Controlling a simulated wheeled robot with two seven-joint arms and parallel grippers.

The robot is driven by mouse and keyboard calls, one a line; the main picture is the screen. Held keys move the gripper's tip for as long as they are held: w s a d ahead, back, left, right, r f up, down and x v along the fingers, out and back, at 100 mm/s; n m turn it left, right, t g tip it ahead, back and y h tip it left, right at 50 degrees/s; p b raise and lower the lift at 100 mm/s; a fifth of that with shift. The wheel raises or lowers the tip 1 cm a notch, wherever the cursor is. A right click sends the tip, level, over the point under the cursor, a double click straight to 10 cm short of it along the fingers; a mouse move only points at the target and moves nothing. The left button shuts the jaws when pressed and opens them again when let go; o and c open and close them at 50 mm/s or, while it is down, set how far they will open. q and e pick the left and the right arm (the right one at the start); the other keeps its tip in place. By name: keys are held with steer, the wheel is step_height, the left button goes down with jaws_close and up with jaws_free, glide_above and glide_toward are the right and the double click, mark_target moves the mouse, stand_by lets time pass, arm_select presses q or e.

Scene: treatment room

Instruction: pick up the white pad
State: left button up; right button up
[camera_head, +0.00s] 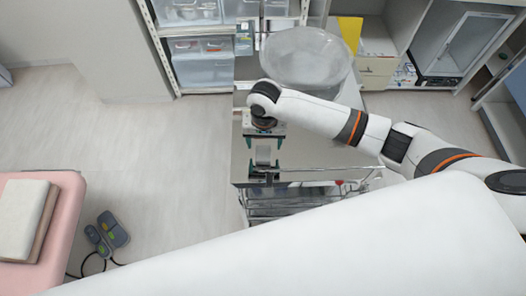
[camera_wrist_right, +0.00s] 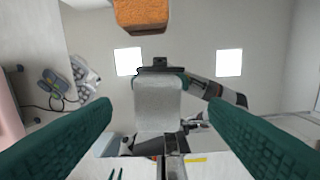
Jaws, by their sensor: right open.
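The white pad (camera_head: 263,155) shows as a small pale rectangle on the shiny steel trolley top (camera_head: 242,165). In the right wrist view the pad (camera_wrist_right: 158,106) is a pale, textured rectangle centred between the fingers. My right gripper (camera_head: 264,141) reaches over the trolley and is close to the pad. Its green fingers are open on either side in the wrist view (camera_wrist_right: 160,135), with clear gaps to the pad. I cannot tell the exact height above it. My left gripper is not in view.
A large clear bowl (camera_head: 306,57) stands at the trolley's back. An orange-brown block (camera_wrist_right: 140,14) is at the top of the wrist view. A pink couch (camera_head: 68,215) and a foot pedal (camera_head: 107,233) are at the left. The floor between is free.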

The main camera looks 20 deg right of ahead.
mark_target(263, 151)
steer(key=shift+s+a+f+p, duration=0.1)
steer(key=shift+f+p, duration=0.1)
steer(key=shift+f, duration=0.85)
steer(key=shift+a+f+p, duration=0.1)
steer(key=shift+f+p, duration=0.05)
steer(key=shift+f, duration=0.85)
steer(key=c, duration=1.1)
